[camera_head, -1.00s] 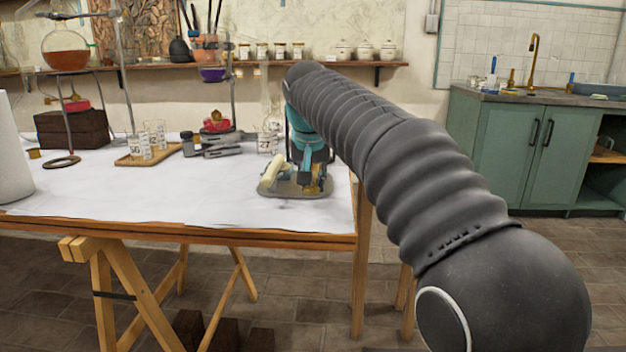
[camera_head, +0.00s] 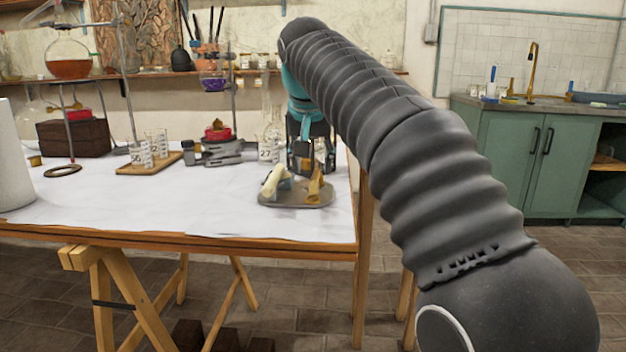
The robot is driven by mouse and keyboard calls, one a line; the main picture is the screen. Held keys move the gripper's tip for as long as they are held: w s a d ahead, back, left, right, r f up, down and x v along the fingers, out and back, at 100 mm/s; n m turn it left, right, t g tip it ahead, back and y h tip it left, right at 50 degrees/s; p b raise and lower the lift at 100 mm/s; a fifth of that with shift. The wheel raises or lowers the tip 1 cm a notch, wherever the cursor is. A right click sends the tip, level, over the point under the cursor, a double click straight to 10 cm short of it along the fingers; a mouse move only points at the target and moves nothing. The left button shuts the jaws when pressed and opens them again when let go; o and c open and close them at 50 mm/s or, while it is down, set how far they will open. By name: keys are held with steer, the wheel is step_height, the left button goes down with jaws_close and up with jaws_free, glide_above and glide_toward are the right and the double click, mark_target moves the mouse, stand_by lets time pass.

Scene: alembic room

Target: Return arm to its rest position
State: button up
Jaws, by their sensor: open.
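My arm, in a dark ribbed sleeve, reaches from the lower right up and over the right end of the white-covered table (camera_head: 130,212). My gripper (camera_head: 312,172) hangs down at the arm's far end, its dark fingers low over the back of a grey tray (camera_head: 295,200). The gripper is open. A cream-handled object (camera_head: 273,181) and an upright brownish piece (camera_head: 315,185) are on the tray, close in front of and below the gripper. Whether the fingers touch either one cannot be told from this view.
A glass bottle (camera_head: 268,140) stands just left of my gripper. A wooden tray with beakers (camera_head: 150,165), dark clamps (camera_head: 217,152) and a flask on a stand (camera_head: 68,58) are farther left. The table's front middle is clear. A green sink cabinet (camera_head: 540,150) stands at right.

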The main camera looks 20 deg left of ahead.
steer(key=s+d+r, duration=0.3)
steer(key=d, duration=0.9)
steer(key=s+d+f+m+p, duration=0.1)
steer(key=s+d+f, duration=0.15)
steer(key=d, duration=0.35)
steer(key=s+d+f+p, duration=0.1)
steer(key=s+d+f, duration=0.15)
steer(key=d, duration=0.25)
steer(key=s+d+f+m, duration=0.1)
steer(key=s+d+f, duration=0.5)
steer(key=s+f, duration=0.3)
steer(key=s+d+f+h+p, duration=0.1)
steer(key=s+d+f, duration=0.5)
steer(key=s+f, duration=0.3)
steer(key=shift+s+d+f+m+t, duration=0.2)
steer(key=shift+d+f+m+t, duration=0.15)
steer(key=shift+f, duration=0.2)
